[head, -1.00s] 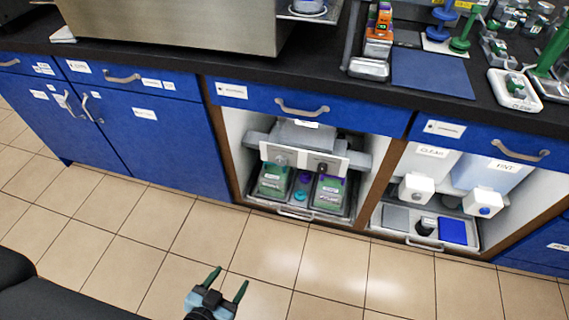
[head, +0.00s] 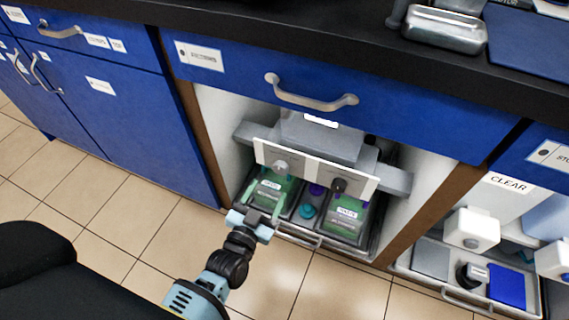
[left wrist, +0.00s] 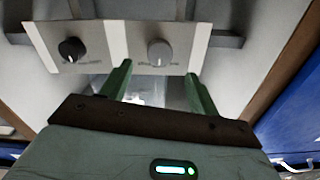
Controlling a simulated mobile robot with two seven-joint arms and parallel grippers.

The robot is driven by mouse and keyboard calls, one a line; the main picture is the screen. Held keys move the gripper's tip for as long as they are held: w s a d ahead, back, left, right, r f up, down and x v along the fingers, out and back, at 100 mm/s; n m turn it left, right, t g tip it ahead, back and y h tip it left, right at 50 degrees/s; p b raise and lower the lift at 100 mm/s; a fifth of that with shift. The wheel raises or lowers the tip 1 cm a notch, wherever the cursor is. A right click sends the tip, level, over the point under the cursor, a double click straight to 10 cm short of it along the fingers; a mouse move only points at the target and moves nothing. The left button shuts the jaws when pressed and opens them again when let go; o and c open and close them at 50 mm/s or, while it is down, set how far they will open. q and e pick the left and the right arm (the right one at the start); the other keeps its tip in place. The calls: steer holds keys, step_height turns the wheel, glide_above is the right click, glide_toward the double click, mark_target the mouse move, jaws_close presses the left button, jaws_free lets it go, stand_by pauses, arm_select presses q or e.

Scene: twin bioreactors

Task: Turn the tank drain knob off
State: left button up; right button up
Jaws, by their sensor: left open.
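A white control panel (head: 296,170) under a grey tank (head: 318,140) carries a grey knob (head: 280,167) on its left and a black knob (head: 338,186) on its right. In the left wrist view the order is reversed, with the black knob (left wrist: 71,50) left and the grey knob (left wrist: 159,52) right. The panel's small labels are too blurred to read, so I cannot tell which is the tank drain knob. My left gripper (head: 266,197) is open and empty just below the panel. Its green fingers (left wrist: 159,80) point at the grey knob and appear apart from it.
The panel sits in an open cabinet bay with wooden side walls. Green-labelled containers (head: 347,218) stand in a tray (head: 309,238) below it. A blue drawer (head: 330,100) overhangs the bay. White dispensers (head: 471,230) stand in the bay to the right. The tiled floor in front is clear.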

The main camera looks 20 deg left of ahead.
mark_target(279, 171)
arm_select(q)
steer(key=w+b, duration=0.2)
steer(key=w, duration=0.4)
steer(key=shift+w+d, duration=0.1)
steer(key=shift+w, duration=0.15)
steer(key=shift+w+b, duration=0.35)
steer(key=shift+w, duration=0.15)
arm_select(e)
steer(key=f, duration=0.1)
steer(key=s+f, duration=0.1)
steer(key=f, duration=0.1)
steer(key=shift+s+g, duration=0.15)
steer(key=shift+g, duration=0.15)
arm_select(q)
steer(key=c, duration=0.7)
steer(key=shift+c, duration=1.4)
arm_select(e)
steer(key=shift+s, duration=0.7)
